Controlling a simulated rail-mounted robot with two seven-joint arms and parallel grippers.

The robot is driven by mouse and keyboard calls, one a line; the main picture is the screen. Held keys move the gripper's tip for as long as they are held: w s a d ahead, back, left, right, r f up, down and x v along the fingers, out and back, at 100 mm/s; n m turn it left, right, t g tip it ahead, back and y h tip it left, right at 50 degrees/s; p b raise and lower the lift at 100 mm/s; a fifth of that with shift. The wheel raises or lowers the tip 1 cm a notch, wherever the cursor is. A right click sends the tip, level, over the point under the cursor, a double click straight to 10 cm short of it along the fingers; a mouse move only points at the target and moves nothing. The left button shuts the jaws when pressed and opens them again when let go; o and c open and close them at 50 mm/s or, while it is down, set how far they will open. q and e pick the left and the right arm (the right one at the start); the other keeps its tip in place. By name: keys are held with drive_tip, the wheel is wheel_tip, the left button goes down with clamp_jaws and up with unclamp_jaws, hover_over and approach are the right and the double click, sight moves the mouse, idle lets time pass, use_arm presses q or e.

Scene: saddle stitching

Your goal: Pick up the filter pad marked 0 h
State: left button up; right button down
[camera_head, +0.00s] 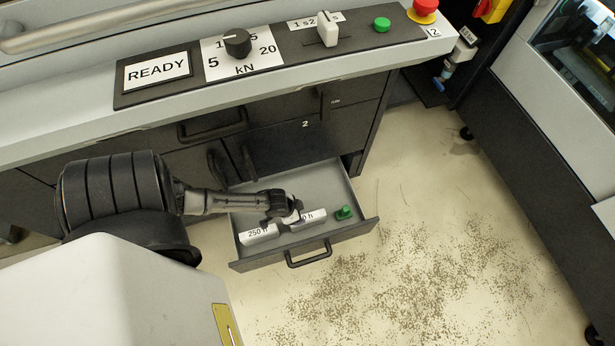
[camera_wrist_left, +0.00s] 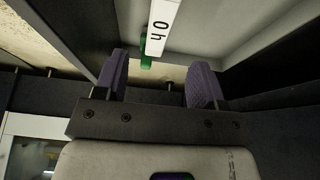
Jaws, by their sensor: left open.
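The filter pad marked 0 h (camera_head: 308,216) is a white block lying in the open grey drawer, its label partly covered by my left gripper in the head view. In the left wrist view the pad (camera_wrist_left: 163,27) appears ahead of the fingers, toward the top, with its "0 h" label readable. My left gripper (camera_head: 283,207) is over the drawer, close to the pad's left end. In the left wrist view its two purple-padded fingers (camera_wrist_left: 158,80) stand apart with nothing between them. My right gripper is in neither view.
A second white block marked 250 h (camera_head: 260,233) lies at the left of the drawer (camera_head: 354,230). A green object (camera_head: 344,212) sits at the drawer's right, beyond the 0 h pad. The control panel (camera_head: 270,60) overhangs behind.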

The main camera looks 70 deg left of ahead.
sight(307, 217)
use_arm(q)
drive_tip(key=b+x, duration=0.1)
drive_tip(key=x, duration=0.1)
drive_tip(key=b+x, duration=0.1)
drive_tip(key=x, duration=0.2)
drive_tip(key=shift+w+d, duration=0.1)
drive_tip(key=shift+w, duration=0.35)
drive_tip(key=shift+f+b, duration=0.55)
drive_tip(key=shift+w+f, duration=0.15)
drive_tip(key=shift+w, duration=0.05)
drive_tip(key=shift+w+f+b, duration=0.1)
drive_tip(key=shift+f+b, duration=0.2)
drive_tip(key=shift+b, duration=0.2)
drive_tip(key=b+x, duration=0.3)
drive_tip(key=shift+f, duration=0.4)
drive_tip(key=shift+w+f+b, duration=0.2)
drive_tip(key=shift+b, duration=0.1)
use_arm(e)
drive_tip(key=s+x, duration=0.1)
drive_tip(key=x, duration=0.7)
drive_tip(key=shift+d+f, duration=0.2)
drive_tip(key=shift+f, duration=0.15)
use_arm(q)
drive_tip(key=shift+r, duration=0.1)
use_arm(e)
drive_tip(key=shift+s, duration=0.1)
use_arm(q)
drive_tip(key=shift+f, duration=0.3)
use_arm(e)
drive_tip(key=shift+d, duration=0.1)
